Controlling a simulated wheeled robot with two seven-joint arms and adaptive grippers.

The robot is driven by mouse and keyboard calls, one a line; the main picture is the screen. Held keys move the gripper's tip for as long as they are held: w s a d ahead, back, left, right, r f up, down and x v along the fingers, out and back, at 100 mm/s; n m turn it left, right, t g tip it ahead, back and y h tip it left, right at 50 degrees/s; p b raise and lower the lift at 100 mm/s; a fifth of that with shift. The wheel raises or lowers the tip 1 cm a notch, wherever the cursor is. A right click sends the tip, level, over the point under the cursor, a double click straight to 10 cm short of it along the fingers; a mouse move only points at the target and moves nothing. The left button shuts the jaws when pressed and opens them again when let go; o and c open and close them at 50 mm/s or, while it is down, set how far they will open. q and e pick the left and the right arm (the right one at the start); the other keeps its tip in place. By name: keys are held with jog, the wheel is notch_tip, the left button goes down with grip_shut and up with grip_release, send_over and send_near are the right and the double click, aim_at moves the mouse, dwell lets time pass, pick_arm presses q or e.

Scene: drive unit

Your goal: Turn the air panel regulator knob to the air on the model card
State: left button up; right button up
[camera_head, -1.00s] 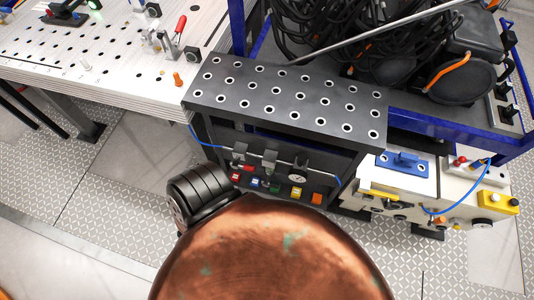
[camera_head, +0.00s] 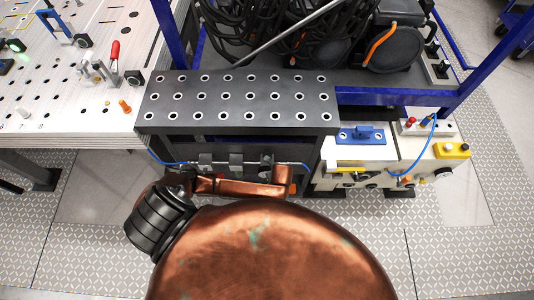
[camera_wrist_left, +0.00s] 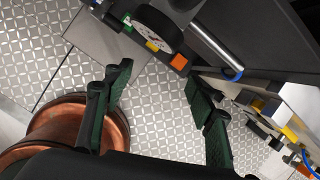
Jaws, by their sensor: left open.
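The air panel (camera_head: 225,145) is on the front of the black perforated bench. Its grey regulator blocks (camera_head: 236,162) show above my copper left arm, which hides most of the panel below them. In the left wrist view, a round white-faced gauge (camera_wrist_left: 153,28) and a metal cylinder (camera_wrist_left: 217,45) show at the top. I cannot tell which part is the regulator knob, and I cannot make out a model card. My left gripper (camera_wrist_left: 158,78) is open and empty, its fingers below the gauge and apart from the panel. My right gripper is not in view.
Orange (camera_wrist_left: 179,61) and yellow (camera_wrist_left: 154,45) tags sit by the gauge. A blue hose (camera_head: 170,162) runs along the panel. A cream unit with a blue plate (camera_head: 361,135) stands right of the bench.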

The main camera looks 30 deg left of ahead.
aim_at(267, 154)
pick_arm(q)
jog(key=shift+m+y, duration=0.4)
jog(key=shift+m, duration=0.4)
jog(key=w+a, duration=0.2)
jog(key=a, duration=0.1)
jog(key=w+a+r, duration=0.1)
jog(key=w+a, duration=0.2)
jog(key=w+a+r, duration=0.1)
jog(key=w+a, duration=0.2)
jog(key=shift+a, duration=0.15)
jog(key=shift+x, duration=1.1)
jog(key=shift+f+b, duration=0.3)
jog(key=shift+f, duration=0.05)
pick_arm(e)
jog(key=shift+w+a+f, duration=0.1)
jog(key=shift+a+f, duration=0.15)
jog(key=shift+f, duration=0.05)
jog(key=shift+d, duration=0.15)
